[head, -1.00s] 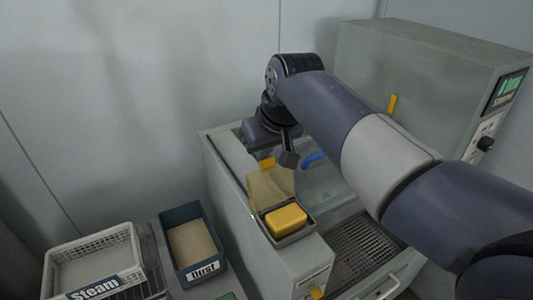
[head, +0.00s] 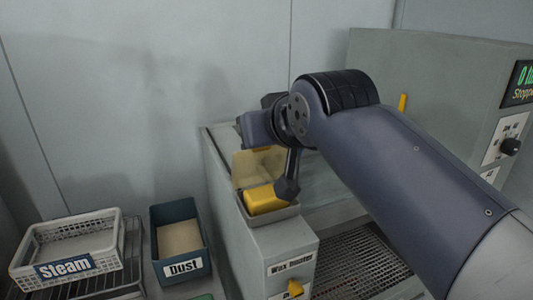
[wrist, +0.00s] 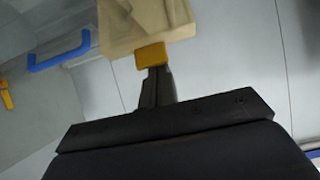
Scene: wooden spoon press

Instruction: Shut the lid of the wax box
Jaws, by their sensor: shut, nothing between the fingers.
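The wax box (head: 271,218) sits on top of the wax heater, with a yellow wax block (head: 262,203) inside. Its translucent beige lid (head: 244,170) stands open at the back of the box. The lid also fills the top of the wrist view (wrist: 145,22), with a yellow tab (wrist: 151,55) on its edge. My gripper (head: 288,188) is shut and empty, pointing down by the box's right side in the head view. In the wrist view the shut fingers (wrist: 155,82) line up with the tab; I cannot tell whether they touch it.
The grey wax heater (head: 255,250) has a yellow knob (head: 295,288) on its front. A white Steam basket (head: 105,240) and a dark blue Dust bin (head: 203,257) stand to the left. A large machine (head: 440,65) stands at right, with a grate (head: 365,260) below. A blue handle (wrist: 60,53) shows in the wrist view.

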